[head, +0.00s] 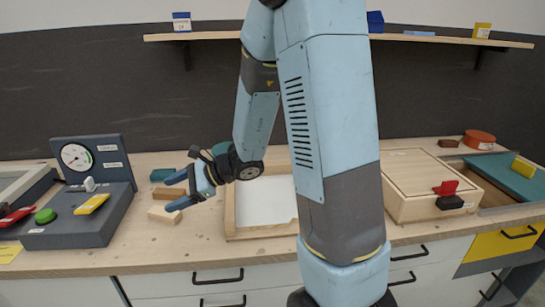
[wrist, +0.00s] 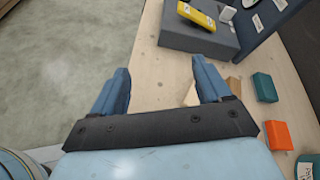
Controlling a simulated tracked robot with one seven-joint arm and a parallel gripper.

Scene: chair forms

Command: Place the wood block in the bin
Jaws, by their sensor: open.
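A pale wood block (head: 164,214) lies on the bench at left centre, just below my gripper (head: 169,193). In the wrist view, pale wood (wrist: 190,96) shows beside the right finger, which partly hides it. My gripper (wrist: 161,80) is open and empty, its fingers pointing left in the head view over the bench. A shallow wooden-framed tray with a white floor (head: 262,205), possibly the bin, sits right of my gripper. My arm hides part of it.
An orange block (wrist: 277,134) and a teal block (wrist: 265,87) lie near the wood. A grey control box (head: 75,225) with a gauge panel (head: 92,158) stands at left. A lidded wooden box (head: 415,165) stands at right. The bench front edge is close.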

